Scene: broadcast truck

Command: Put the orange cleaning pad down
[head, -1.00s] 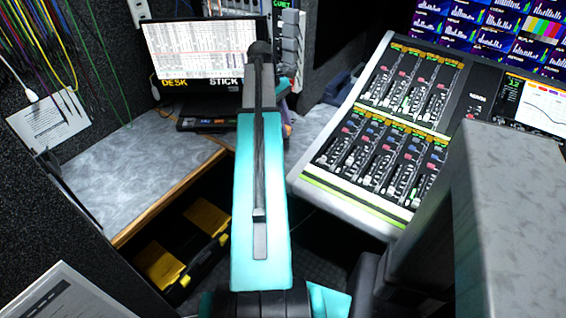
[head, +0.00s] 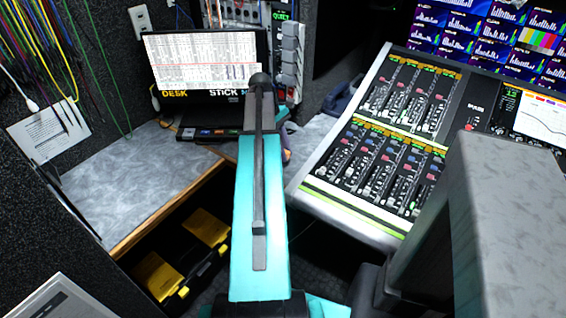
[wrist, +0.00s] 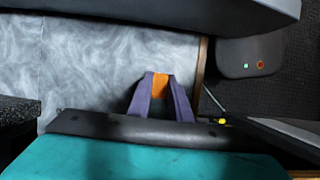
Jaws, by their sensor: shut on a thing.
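In the wrist view, my gripper (wrist: 161,86) has two purple fingers closed on the orange cleaning pad (wrist: 160,87). Only a small orange piece of the pad shows between the fingers; the rest is hidden. The fingers are over the grey marbled desk top (wrist: 95,65), near its wooden edge. I cannot tell whether the pad touches the desk. In the head view, my teal arm hides the pad and most of the gripper; a bit of purple finger shows right of the arm's far end.
A monitor (head: 205,62) stands at the back of the desk (head: 130,185), with a dark flat device (head: 210,134) in front. A sloped mixing console (head: 345,205) is on the right. A yellow and black case (head: 205,228) is below the desk. The left desk surface is clear.

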